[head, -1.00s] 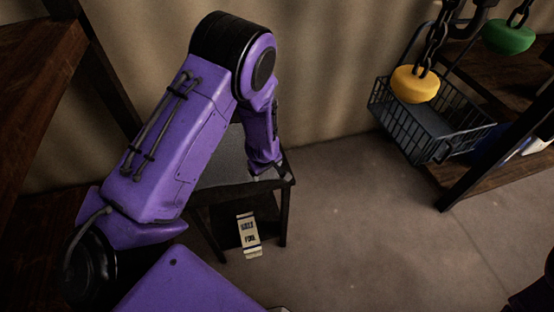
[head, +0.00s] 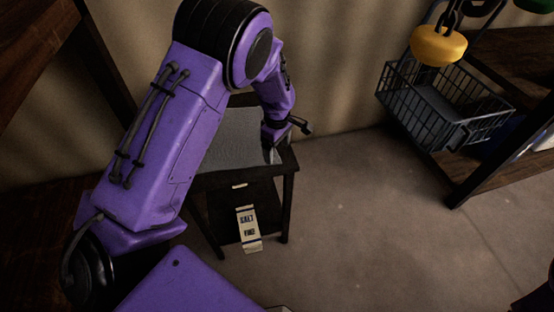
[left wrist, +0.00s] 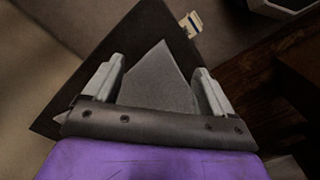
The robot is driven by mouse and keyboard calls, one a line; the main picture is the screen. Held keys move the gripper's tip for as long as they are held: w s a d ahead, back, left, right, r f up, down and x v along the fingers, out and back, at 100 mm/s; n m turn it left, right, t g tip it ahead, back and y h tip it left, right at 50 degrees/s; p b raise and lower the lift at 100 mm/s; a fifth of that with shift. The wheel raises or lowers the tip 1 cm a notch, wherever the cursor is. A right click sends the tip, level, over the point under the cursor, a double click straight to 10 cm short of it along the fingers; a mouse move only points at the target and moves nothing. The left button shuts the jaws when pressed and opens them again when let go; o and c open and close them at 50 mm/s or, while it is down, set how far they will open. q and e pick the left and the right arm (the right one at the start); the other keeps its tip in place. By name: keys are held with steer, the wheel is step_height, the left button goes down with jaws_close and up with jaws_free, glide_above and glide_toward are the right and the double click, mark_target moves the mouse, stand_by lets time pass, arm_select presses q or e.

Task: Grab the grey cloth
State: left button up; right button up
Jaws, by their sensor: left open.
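The grey cloth (head: 232,135) lies on top of a small dark table (head: 288,165) by the wall. My left arm hides part of it in the head view. In the left wrist view the cloth (left wrist: 160,82) shows as a pointed grey shape between the two fingers. My left gripper (left wrist: 157,68) is open, with its light grey fingers apart on either side of the cloth. In the head view my left gripper (head: 284,138) is over the right part of the table top. I cannot tell whether the fingers touch the cloth. My right gripper is not in view.
A pale labelled packet (head: 248,229) is at the table's lower level. A black wire basket (head: 445,112) stands at right by a dark wooden shelf, with a yellow weight (head: 438,46) on a chain above it. The floor between is clear.

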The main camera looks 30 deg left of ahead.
arm_select(q)
steer(key=shift+f, duration=1.9)
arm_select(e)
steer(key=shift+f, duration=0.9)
arm_select(q)
steer(key=shift+s, duration=0.1)
jaws_close()
step_height(320, 180, up, 12)
steer(key=r+p, duration=0.1)
steer(key=p, duration=1.3)
step_height(320, 180, up, 11)
steer(key=p, duration=1.2)
glide_above(277, 161)
step_height(277, 161, up, 24)
steer(key=b, duration=0.1)
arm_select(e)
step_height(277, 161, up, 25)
